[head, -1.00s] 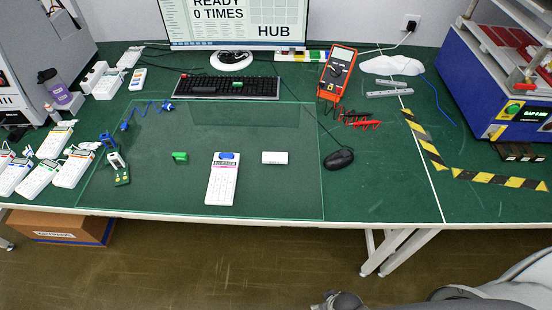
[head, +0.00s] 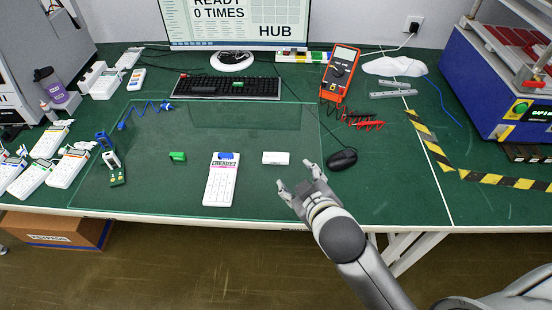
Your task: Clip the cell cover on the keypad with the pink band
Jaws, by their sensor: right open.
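A white keypad (head: 221,184) lies on the clear mat near the table's front edge, in the middle left. A thin pink band (head: 225,163) crosses its upper part, with a blue piece (head: 226,156) at its top end. A small white block (head: 276,158), which looks like the cell cover, lies apart to the keypad's right. My right gripper (head: 296,175) is open and empty over the mat's right front edge, just to the front right of the white block and not touching it. My left gripper is not in view.
A green block (head: 177,157) lies left of the keypad. More white keypads (head: 69,169) and a green board (head: 117,178) are at the left. A black mouse (head: 342,159) sits close to my right gripper. A keyboard (head: 224,87) and orange multimeter (head: 339,73) stand behind.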

